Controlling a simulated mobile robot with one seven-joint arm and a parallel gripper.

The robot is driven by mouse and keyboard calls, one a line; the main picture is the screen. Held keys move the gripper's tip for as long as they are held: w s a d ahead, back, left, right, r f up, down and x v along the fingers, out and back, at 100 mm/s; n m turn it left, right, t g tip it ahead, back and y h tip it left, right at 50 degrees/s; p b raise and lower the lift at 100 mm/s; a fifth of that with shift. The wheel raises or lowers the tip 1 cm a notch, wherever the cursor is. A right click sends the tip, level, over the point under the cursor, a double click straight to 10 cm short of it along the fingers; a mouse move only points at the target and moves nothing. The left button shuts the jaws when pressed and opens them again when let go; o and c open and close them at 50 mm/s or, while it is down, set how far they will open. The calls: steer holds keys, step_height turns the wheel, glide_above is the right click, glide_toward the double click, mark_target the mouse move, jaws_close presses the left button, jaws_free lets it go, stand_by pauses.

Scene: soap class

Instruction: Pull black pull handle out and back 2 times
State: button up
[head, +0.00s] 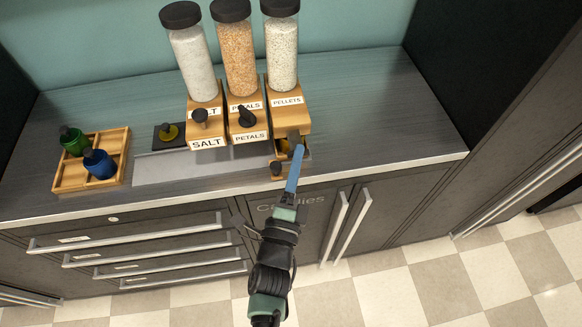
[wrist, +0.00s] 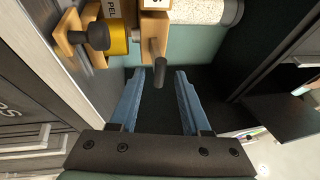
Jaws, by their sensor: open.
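Three clear dispensers on wooden bases stand on the counter, labelled salt, petals and pellets. The pellets dispenser (head: 282,55) at the right has a dark pull handle (head: 293,137) on its front. In the wrist view this black handle (wrist: 157,62) sticks out from a wooden block towards the gap between my fingertips. My gripper (head: 297,152) is open, with blue fingers; it also shows in the wrist view (wrist: 161,73). The handle's end lies at or just before the gap; I cannot tell if it touches a finger. The salt handle (head: 200,116) and petals handle (head: 246,116) stand left of it.
Below the pellets base a small wooden holder has a dark knob (head: 277,169) and a yellow part (wrist: 118,38), close to my gripper's left. A wooden tray (head: 73,175) with green and blue bottles stands far left. The counter right of the pellets base is clear.

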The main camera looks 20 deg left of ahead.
steer(key=b+v, duration=0.3)
steer(key=v, duration=0.9)
steer(key=shift+s, duration=0.3)
steer(key=shift+f, duration=0.1)
steer(key=shift+c, duration=0.2)
